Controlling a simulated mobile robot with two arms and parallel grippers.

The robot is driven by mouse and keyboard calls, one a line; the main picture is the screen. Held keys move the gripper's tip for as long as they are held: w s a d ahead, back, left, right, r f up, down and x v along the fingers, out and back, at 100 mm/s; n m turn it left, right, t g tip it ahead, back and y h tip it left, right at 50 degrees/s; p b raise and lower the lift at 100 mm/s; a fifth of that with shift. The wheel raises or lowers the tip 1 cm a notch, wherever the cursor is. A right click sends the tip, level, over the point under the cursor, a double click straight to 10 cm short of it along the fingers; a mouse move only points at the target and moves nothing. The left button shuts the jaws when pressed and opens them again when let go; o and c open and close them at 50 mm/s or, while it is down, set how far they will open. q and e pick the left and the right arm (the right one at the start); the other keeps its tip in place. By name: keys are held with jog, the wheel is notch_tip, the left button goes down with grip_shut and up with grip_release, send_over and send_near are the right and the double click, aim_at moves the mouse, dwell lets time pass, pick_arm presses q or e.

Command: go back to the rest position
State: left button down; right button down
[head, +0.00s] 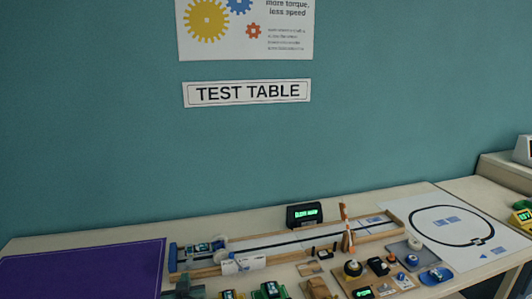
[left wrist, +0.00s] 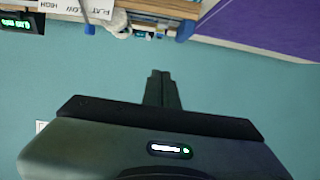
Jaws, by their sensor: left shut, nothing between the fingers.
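My left gripper (left wrist: 161,76) shows in the left wrist view with its two dark fingers together and nothing between them. Behind the fingers is plain teal wall, with the table things at the top of that picture. In the head view a dark grey shape at the bottom edge, left of centre, looks like the left gripper (head: 184,288), near the front of the wooden track (head: 290,246). My right gripper is in neither view.
A purple mat (head: 85,270) lies on the table's left. A black display with green digits (head: 304,215) stands behind the track. An orange-striped post (head: 346,228) stands upright at the track. Several small devices crowd the front. A white sheet with a black loop (head: 445,222) lies right.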

pick_arm(q)
jog(key=shift+g, duration=0.9)
jog(key=s+f, duration=0.1)
jog(key=s+a+f, duration=0.1)
jog(key=s, duration=0.1)
jog(key=s+a+f, duration=0.1)
jog(key=s+f, duration=0.1)
jog(key=shift+s+a, duration=0.15)
jog(key=s+d+f+m+g+h, duration=0.2)
jog(key=s+m+g, duration=0.15)
jog(key=s, duration=1.45)
jog(key=s+d+f+m+g+h, duration=0.25)
jog(key=s+g, duration=0.25)
jog(key=s, duration=1.3)
notch_tip(320, 180, down, 27)
jog(key=s+g, duration=0.2)
jog(key=s, duration=0.1)
jog(key=s+a+f, duration=0.2)
jog(key=s+f, duration=1.2)
jog(key=s, duration=0.1)
jog(key=shift+s+a+f+g, duration=0.35)
jog(key=shift+f, duration=0.05)
jog(key=shift+y, duration=0.25)
